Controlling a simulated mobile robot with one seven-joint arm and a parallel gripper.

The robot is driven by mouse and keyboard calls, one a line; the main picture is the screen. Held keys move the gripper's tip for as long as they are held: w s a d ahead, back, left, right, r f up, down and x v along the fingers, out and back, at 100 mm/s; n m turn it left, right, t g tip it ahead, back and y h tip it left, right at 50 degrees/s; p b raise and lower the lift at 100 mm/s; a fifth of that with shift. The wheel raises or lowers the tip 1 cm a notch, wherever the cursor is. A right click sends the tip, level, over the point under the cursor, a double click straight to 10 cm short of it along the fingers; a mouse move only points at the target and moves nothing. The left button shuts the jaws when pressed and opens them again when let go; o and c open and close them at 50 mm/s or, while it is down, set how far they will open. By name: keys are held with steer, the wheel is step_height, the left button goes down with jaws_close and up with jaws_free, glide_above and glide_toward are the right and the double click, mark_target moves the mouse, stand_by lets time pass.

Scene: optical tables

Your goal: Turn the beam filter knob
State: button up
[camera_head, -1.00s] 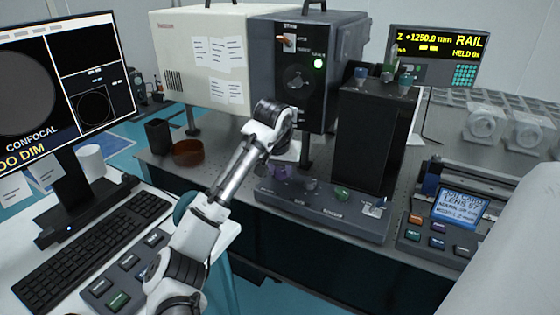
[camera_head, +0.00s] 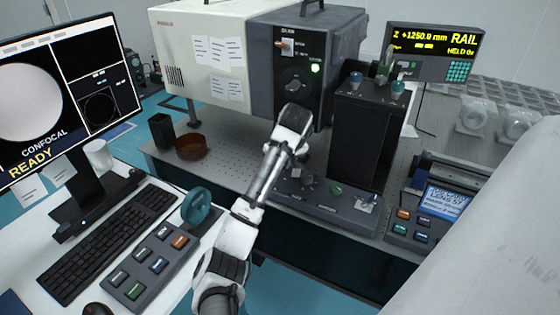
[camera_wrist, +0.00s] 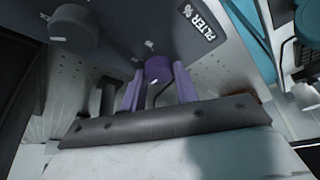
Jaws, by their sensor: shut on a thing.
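The beam filter knob (camera_wrist: 157,65) is a small purple cylinder in the wrist view, below the "FILTER %" label (camera_wrist: 202,22). My gripper (camera_wrist: 159,76) has its two purple fingers on either side of the knob and is shut on it. There the knob's dark control panel (camera_head: 345,212) sits at the front of the optical table. The monitor (camera_head: 60,95) at left reads "CONFOCAL" and "READY" beside a bright grey disc.
A grey knob (camera_wrist: 73,28) is close to my gripper in the wrist view.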

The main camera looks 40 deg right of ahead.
stand_by(0.4)
steer(key=o, duration=1)
steer(key=shift+c, duration=0.2)
steer(key=p+v, duration=0.7)
steer(key=v, duration=0.6)
steer(key=shift+s+r, duration=0.2)
steer(key=shift+r, duration=0.1)
